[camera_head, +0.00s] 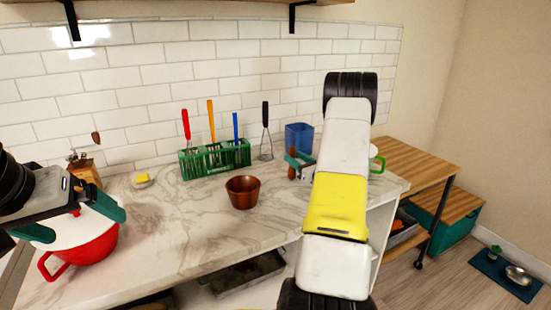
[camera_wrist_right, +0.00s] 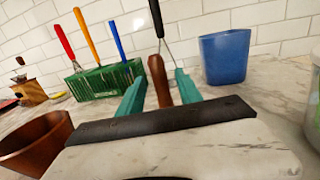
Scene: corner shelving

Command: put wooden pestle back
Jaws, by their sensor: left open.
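The wooden pestle (camera_head: 292,164) stands upright near the back of the marble counter, partly hidden in the head view. In the right wrist view the pestle (camera_wrist_right: 157,78) is between the two teal fingers of my right gripper (camera_wrist_right: 160,88). Its lower end is hidden behind the gripper's dark bar. The fingers look apart from it, with a gap on each side. A brown wooden bowl (camera_head: 242,193) stands to the left of it, empty as far as I see; it also shows in the right wrist view (camera_wrist_right: 33,140). My left gripper (camera_head: 72,219) is open over the red pot.
The red pot (camera_head: 92,249) has a white lid. A green rack (camera_head: 214,158) with several utensils, a whisk-like tool (camera_head: 265,135) and a blue container (camera_head: 299,138) stand along the wall. A grinder (camera_head: 84,168) and a yellow item (camera_head: 142,178) are farther left. The counter's middle is clear.

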